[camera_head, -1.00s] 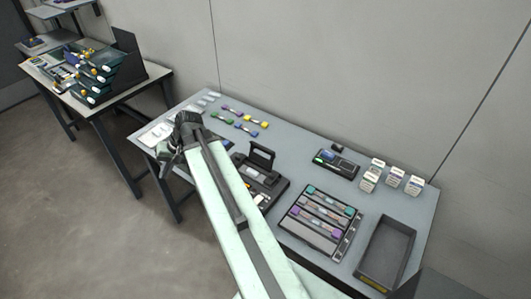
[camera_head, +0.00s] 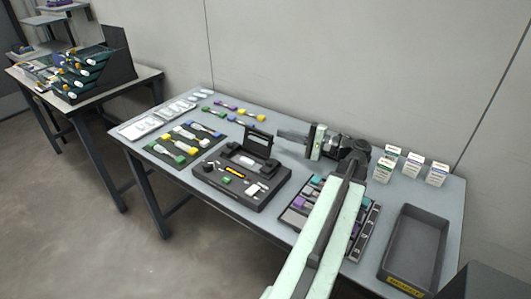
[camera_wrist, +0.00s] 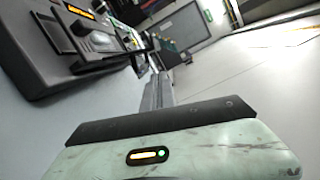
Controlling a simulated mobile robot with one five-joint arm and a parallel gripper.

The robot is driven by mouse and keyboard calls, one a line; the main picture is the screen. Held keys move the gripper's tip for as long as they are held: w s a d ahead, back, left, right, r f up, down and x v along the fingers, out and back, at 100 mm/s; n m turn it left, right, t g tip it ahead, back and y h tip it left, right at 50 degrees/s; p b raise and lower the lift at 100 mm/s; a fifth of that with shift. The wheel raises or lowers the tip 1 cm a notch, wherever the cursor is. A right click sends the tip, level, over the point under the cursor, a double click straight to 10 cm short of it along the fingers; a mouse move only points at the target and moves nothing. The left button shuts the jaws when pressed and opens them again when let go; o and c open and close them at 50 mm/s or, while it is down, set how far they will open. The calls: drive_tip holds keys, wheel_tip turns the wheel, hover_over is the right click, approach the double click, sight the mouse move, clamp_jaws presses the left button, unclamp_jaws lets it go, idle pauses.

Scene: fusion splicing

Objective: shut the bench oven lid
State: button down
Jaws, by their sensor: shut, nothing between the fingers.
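A dark bench unit (camera_head: 243,182) with an orange-lit strip stands mid-table, its black lid (camera_head: 258,142) raised upright at the back. I cannot tell whether this is the bench oven or the splicer. My gripper (camera_head: 281,134) is shut and empty, pointing left, just right of the raised lid in the picture; I cannot tell whether they touch. The gripper also shows in the wrist view (camera_wrist: 156,88), with a dark unit (camera_wrist: 45,50) to its left. My arm covers the spot where a small dark device with a green light stood.
Coloured holders (camera_head: 186,145) lie left of the dark unit. My arm partly covers a rack of coloured pieces (camera_head: 297,212). White boxes (camera_head: 411,165) stand at the back right, with an empty grey tray (camera_head: 414,250) in front. A second table (camera_head: 100,92) is far left.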

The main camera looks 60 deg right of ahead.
sight(264, 133)
drive_tip(key=s, duration=0.1)
drive_tip(key=s+f, duration=0.1)
drive_tip(key=s+b, duration=0.1)
drive_tip(key=shift+s+a+f+t+y, duration=0.1)
drive_tip(key=shift+a+f+t+y, duration=0.05)
drive_tip(key=shift+a+t+y, duration=0.2)
drive_tip(key=p+x, duration=0.1)
drive_tip(key=x, duration=0.9)
drive_tip(key=shift+d, duration=0.1)
